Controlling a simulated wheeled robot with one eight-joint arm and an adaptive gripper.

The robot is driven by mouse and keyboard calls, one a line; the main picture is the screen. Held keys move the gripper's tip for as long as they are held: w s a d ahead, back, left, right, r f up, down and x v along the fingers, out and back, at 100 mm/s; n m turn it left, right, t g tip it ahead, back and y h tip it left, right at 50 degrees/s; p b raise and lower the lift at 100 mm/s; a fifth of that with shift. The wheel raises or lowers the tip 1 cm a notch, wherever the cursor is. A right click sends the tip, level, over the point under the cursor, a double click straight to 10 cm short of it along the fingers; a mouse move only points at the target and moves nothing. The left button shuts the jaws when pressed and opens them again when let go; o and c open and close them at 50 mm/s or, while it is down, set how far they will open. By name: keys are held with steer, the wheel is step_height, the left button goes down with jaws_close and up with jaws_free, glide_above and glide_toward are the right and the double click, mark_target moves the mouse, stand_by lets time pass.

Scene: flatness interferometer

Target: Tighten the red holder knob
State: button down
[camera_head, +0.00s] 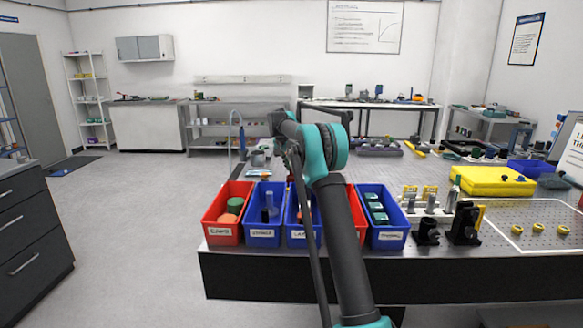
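I cannot make out a red holder knob in the head view; it may be hidden behind my arm or too small to tell. My own arm, teal and dark grey, rises from the bottom centre and crosses the front of the workbench (450,274). My gripper cannot be seen. Part of the bench top behind the arm is hidden.
Bins line the front left bench edge: a red bin (222,234), a blue bin (264,238) and others partly behind my arm. To their right are black mounts (464,226), yellow knobs (538,228) and a yellow case (494,181). The left floor (150,230) is clear.

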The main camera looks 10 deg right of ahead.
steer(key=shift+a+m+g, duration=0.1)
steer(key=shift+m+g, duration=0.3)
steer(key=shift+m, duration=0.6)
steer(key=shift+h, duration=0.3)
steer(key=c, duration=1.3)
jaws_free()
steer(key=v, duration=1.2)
